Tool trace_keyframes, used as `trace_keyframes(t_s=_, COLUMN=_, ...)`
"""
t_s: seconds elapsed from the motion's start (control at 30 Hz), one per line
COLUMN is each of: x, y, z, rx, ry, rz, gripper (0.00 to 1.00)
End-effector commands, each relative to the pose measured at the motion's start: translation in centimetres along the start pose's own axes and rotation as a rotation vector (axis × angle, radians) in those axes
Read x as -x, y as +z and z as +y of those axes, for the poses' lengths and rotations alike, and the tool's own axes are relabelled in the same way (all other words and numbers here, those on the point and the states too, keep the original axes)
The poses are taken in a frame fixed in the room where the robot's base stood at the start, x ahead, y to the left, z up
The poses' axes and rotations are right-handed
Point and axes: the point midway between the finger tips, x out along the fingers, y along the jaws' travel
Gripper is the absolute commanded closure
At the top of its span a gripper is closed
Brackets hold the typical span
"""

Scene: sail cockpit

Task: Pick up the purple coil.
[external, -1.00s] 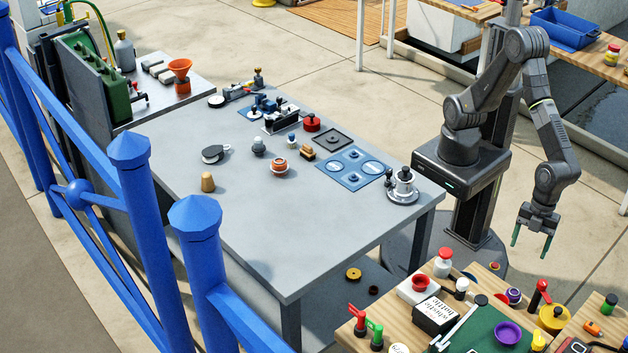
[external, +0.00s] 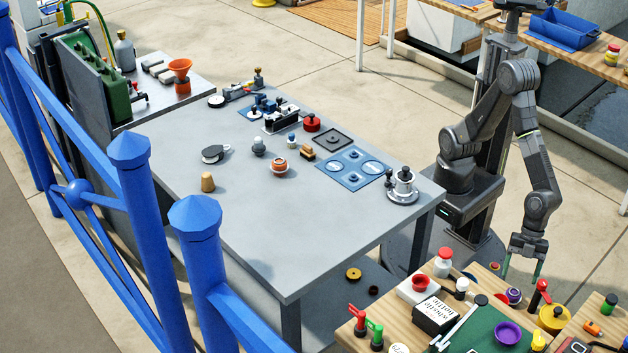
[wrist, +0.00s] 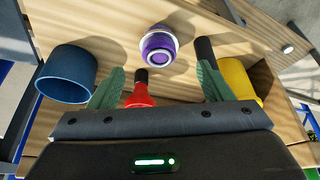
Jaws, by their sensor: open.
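A purple round piece with pale rings, which looks like the purple coil (wrist: 158,45), stands on the wooden worktop ahead of my gripper (wrist: 160,82) in the wrist view. In the external view the coil (external: 513,296) is near the far edge of the wooden table. My gripper (external: 521,274) hangs above that edge, just behind the coil. Its green fingers are apart, with nothing held between them. A second purple thing, a wide ring or bowl (external: 507,333), lies on the green mat.
In the wrist view a blue cup (wrist: 68,74) stands left, a red piece with a dark tip (wrist: 140,92) lies between the fingers' lines of sight, and a yellow piece (wrist: 238,82) is at right.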

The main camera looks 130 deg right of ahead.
Motion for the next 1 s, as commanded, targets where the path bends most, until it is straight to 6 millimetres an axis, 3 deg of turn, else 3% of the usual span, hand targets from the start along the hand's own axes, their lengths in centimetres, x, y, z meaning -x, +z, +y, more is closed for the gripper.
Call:
trace_keyframes(t_s=0.1, x=-1.7, y=0.0, z=0.0, rx=0.000, ry=0.002, rz=-0.001, gripper=0.27)
trace_keyframes(t_s=0.37, x=-3.2, y=0.1, z=0.1, rx=0.000, ry=0.001, rz=-0.001, gripper=0.27)
trace_keyframes(t_s=0.63, x=-7.0, y=0.3, z=0.2, rx=0.000, ry=0.001, rz=-0.001, gripper=0.27)
trace_keyframes(t_s=0.9, x=-7.5, y=0.2, z=0.1, rx=0.000, ry=-0.001, rz=0.001, gripper=0.27)
trace_keyframes(t_s=1.0, x=-7.5, y=0.2, z=0.1, rx=0.000, ry=-0.001, rz=0.001, gripper=0.47)
